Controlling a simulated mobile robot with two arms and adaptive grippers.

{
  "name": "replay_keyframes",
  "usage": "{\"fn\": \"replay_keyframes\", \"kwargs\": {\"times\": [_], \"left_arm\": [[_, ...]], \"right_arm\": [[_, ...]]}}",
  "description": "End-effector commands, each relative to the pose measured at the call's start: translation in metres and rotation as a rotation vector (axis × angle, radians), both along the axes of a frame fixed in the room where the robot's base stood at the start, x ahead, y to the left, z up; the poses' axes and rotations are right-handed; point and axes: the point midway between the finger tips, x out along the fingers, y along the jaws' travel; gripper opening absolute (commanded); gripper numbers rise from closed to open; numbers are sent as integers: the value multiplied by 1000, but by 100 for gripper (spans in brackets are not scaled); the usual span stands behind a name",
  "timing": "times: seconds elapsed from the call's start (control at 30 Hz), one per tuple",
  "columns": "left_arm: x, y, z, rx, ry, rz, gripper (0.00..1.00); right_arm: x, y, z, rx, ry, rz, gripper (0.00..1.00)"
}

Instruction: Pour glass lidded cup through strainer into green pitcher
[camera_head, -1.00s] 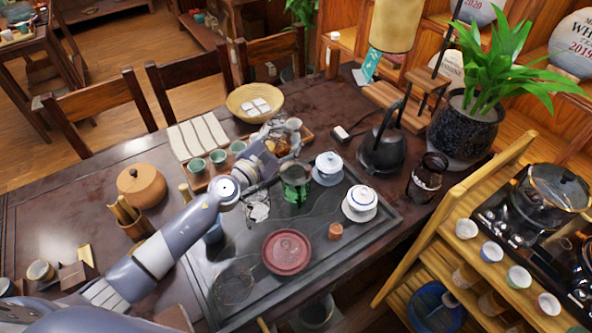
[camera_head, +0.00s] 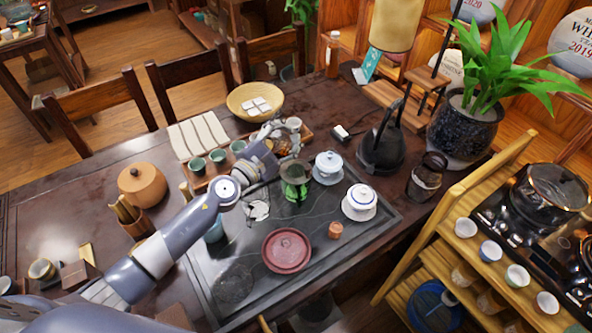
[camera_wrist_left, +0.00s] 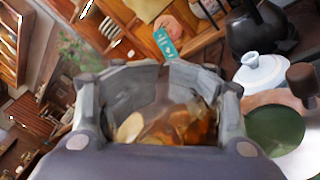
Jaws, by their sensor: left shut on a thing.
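My left gripper (camera_head: 277,140) is shut on the glass lidded cup (camera_head: 288,147), which has amber tea in it. In the left wrist view the cup's glass and amber contents (camera_wrist_left: 175,125) show between the fingers (camera_wrist_left: 160,95); its lid cannot be made out. The green pitcher (camera_head: 295,191) stands on the dark tea tray (camera_head: 340,245), just below and in front of the held cup. A dark round top covers the pitcher's mouth; I cannot tell whether this is the strainer. A round green surface with a pale rim (camera_wrist_left: 275,130) shows right of the gripper in the wrist view. My right gripper is not in view.
Two white lidded cups (camera_head: 328,166) (camera_head: 360,201) stand right of the pitcher. A black kettle (camera_head: 382,148) stands behind right. Small green cups (camera_head: 218,157) are left of the gripper.

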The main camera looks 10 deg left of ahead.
Motion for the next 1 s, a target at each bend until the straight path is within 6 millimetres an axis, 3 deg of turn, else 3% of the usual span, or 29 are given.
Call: {"fn": "replay_keyframes", "kwargs": {"times": [1.0], "left_arm": [[-1,-2,5,113,-52,0,16]], "right_arm": [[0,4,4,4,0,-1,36]]}}
